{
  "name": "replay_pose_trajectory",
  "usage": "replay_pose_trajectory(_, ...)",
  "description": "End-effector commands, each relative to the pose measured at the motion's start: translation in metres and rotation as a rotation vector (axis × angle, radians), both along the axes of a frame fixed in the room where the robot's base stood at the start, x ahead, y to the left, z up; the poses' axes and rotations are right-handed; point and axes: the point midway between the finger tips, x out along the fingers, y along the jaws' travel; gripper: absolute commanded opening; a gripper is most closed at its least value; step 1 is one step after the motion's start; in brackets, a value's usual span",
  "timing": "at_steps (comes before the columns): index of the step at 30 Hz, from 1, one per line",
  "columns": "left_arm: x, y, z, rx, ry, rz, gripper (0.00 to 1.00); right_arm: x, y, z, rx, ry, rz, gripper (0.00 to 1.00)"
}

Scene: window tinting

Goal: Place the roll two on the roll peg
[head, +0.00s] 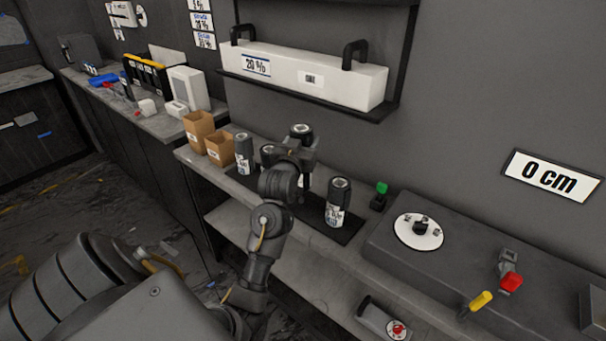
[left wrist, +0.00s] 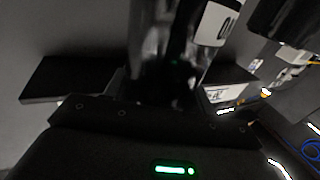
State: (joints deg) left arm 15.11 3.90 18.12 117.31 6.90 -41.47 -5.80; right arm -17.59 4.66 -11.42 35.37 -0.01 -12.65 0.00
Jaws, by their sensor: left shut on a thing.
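My left gripper (head: 304,153) is shut on a dark roll (head: 301,132) and holds it above the black mat, among the other rolls. The held roll also shows in the left wrist view (left wrist: 165,45), dark and glossy with a white label that is cut off. I cannot read which roll it is. Other dark rolls with white labels stand upright, one (head: 243,153) left of the gripper and one (head: 337,205) to its right. Another (head: 267,154) is partly hidden by my arm. A white disc (head: 407,232) with a dark centre, perhaps the roll peg, sits on the grey machine. My right gripper is out of view.
Two cardboard boxes (head: 198,132) stand at the bench's left. A shelf with a long white box (head: 305,74) hangs above the rolls. A green button (head: 381,188) stands between the mat and the grey machine (head: 460,245). A red knob and yellow handle (head: 481,300) rise at the machine's right.

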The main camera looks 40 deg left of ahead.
Motion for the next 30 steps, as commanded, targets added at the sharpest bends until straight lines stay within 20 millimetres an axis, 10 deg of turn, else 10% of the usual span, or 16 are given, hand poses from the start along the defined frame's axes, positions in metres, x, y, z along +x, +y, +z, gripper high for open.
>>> replay_pose_trajectory(30, 0.0, -0.001, -0.064, 0.0, -0.003, -0.001, 0.04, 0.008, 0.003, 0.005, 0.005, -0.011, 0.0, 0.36)
